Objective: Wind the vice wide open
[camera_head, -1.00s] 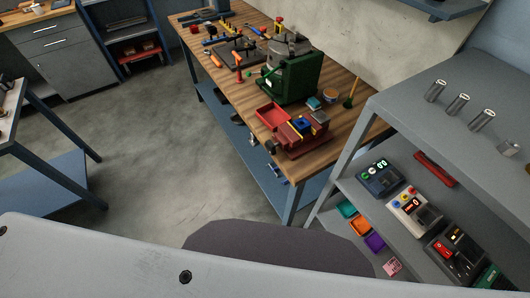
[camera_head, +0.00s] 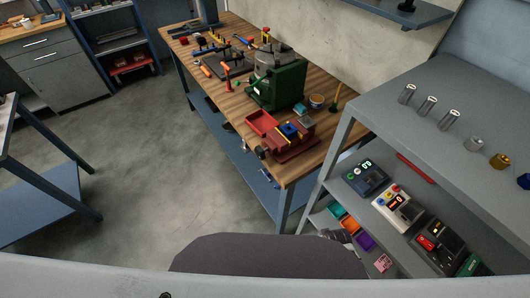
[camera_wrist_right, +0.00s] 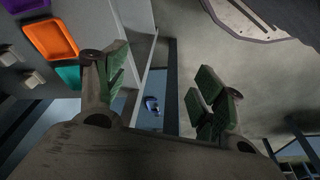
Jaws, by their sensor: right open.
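The red vice (camera_head: 292,140) sits on the near right end of the wooden workbench (camera_head: 238,80), with its dark screw end (camera_head: 262,152) at the bench's front edge. Small blue and yellow items show at its top; how far apart its jaws stand is too small to tell. In the right wrist view my right gripper (camera_wrist_right: 160,88) is open and empty, its green-padded fingers wide apart. It is away from the vice, beside a shelf unit, and the vice does not show in that view. My left gripper is not in view.
A red tray (camera_head: 262,122) and a green machine (camera_head: 278,86) stand on the bench by the vice. A grey shelf unit (camera_head: 440,140) with devices and coloured bins is close at the right. The floor (camera_head: 130,165) left of the bench is clear.

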